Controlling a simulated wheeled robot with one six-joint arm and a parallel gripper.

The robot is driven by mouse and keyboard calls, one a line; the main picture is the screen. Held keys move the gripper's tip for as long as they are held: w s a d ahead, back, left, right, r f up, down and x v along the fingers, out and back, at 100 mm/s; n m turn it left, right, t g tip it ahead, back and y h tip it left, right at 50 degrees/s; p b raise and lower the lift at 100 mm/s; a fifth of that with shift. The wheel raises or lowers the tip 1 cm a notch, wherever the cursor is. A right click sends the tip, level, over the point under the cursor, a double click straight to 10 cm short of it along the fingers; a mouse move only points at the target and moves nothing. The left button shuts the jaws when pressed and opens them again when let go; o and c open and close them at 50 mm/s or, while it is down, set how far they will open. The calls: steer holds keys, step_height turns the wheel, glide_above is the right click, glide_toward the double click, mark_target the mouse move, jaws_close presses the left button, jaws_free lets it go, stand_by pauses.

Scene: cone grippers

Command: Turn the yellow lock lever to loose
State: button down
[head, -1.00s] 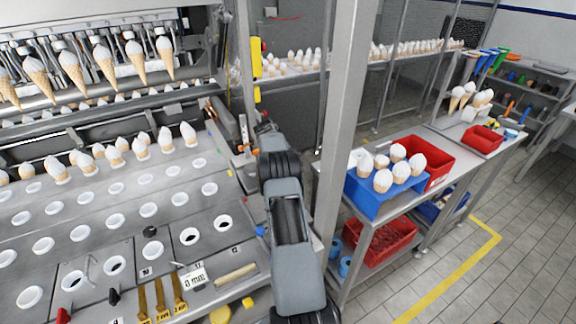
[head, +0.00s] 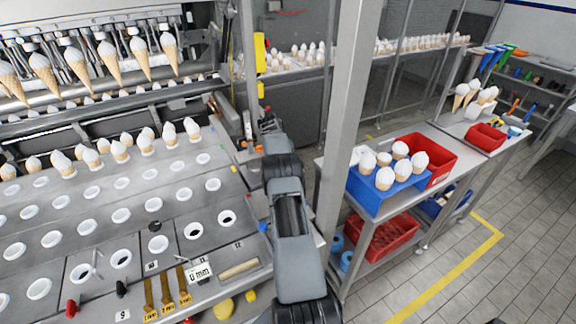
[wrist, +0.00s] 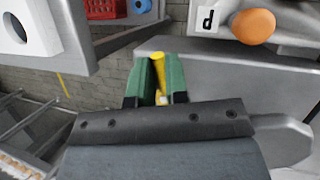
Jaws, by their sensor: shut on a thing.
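The yellow lever (wrist: 158,57) shows in the wrist view as a short yellow bar standing between my green fingers. My gripper (wrist: 157,78) is shut on it, with one finger on each side. The lever's lower part and its pivot are hidden by the fingers and the dark gripper body. In the head view my grey arm reaches up the middle beside the machine's right end. The gripper and the held lever cannot be made out there.
An orange knob (wrist: 254,26) and a "d" label (wrist: 207,19) sit on the machine at the wrist view's upper right. A steel post (head: 349,120) stands right of my arm. A blue holder (head: 378,190) with several cones is on the right table. Tiled floor (head: 520,270) is clear.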

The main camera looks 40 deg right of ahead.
steer(key=c, duration=1.1)
jaws_free()
